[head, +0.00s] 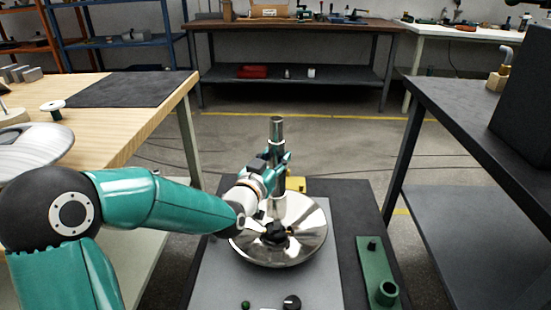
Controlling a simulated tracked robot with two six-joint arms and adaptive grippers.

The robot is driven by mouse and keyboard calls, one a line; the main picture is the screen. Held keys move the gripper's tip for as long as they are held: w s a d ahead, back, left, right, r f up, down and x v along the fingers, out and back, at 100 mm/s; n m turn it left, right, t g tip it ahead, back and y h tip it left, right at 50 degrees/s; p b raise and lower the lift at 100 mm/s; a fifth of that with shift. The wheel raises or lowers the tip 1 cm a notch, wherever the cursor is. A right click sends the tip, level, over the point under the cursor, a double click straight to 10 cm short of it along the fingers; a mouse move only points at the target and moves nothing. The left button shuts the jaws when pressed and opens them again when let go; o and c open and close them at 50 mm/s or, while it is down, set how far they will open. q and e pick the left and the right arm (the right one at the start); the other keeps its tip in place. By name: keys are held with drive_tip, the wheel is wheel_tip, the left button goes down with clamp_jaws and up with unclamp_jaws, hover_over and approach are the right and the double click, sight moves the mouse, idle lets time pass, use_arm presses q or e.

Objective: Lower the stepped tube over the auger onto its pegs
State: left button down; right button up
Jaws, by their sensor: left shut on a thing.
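A shiny metal tube (277,128) stands upright near the middle of the head view. My left gripper (280,163) is shut on it, coming in from the left. The tube's lower part (277,207) shows below the gripper, in front of the far side of a polished round dish (308,238). A dark hub-like piece (275,236) shows at the dish's middle, below the tube's lower end. I cannot make out the auger or the pegs, nor tell whether the tube touches anything below. My right gripper is not in view.
The dish sits over a grey panel (222,280) with a black knob (292,302) and a green button (245,304). A green block (377,275) lies to the right. A yellow part (296,184) is behind the tube. A wooden table (120,125) and a dark table (480,125) flank this.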

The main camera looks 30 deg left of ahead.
use_arm(q)
wheel_tip(320, 180, down, 5)
drive_tip(key=b, duration=0.2)
drive_tip(key=shift+r+b, duration=0.15)
drive_tip(key=shift+b, duration=0.15)
idle(0.3)
drive_tip(key=shift+f, duration=0.4)
idle(0.5)
drive_tip(key=shift+f, duration=0.65)
drive_tip(key=c, duration=0.6)
unclamp_jaws()
drive_tip(key=shift+f, duration=0.1)
drive_tip(key=shift+s+d, duration=0.2)
drive_tip(key=shift+s, duration=1.05)
drive_tip(key=shift+s+d, duration=0.2)
drive_tip(key=shift+s, duration=1)
drive_tip(key=shift+s+d, duration=0.2)
drive_tip(key=shift+s, duration=1.05)
